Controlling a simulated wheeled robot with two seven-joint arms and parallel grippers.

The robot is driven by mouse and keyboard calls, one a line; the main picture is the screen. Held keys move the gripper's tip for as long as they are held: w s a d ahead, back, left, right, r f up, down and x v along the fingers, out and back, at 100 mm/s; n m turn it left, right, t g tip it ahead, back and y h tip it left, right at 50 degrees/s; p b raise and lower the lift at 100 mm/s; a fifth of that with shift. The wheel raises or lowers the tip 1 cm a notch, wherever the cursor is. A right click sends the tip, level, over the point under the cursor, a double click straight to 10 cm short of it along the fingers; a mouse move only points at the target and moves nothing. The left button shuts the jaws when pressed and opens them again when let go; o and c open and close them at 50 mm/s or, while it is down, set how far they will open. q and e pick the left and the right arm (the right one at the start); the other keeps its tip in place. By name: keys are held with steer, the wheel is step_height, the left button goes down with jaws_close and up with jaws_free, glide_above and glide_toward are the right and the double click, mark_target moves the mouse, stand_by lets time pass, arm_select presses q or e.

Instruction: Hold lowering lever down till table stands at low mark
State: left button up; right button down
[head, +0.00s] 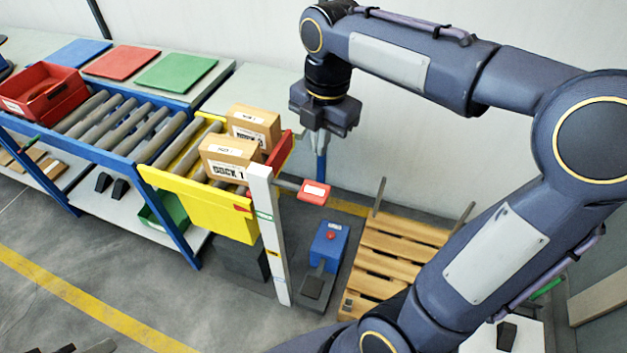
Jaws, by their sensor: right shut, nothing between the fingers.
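The yellow lift table (205,207) with rollers carries two cartons, one in front (229,160) and one behind (254,126). A white post (268,232) stands at its right corner, with a green mark (264,216) and a lower orange mark (273,253). A small red pointer (242,208) on the table is roughly level with the green mark. A red-ended lever (314,192) with a white label sticks out right of the post. My right gripper (317,152) points down, shut and empty, above the lever in the picture and apart from it. My left gripper is not seen.
A blue box with a red button (329,242) and a dark pedal (313,286) stand on the floor below the lever. A wooden pallet (395,262) lies right of them. A blue-framed roller conveyor (95,135) with a red bin (45,95) adjoins the table on the left.

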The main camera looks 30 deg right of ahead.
mark_target(314, 191)
steer(key=w+n, duration=0.2)
steer(key=n, duration=0.1)
steer(key=shift+w+r+g+h, duration=0.1)
steer(key=shift+w+g+h, duration=0.1)
steer(key=shift+g+h, duration=0.1)
step_height(314, 191, down, 14)
steer(key=shift+f+b, duration=0.1)
steer(key=shift+b, duration=0.2)
stand_by(0.3)
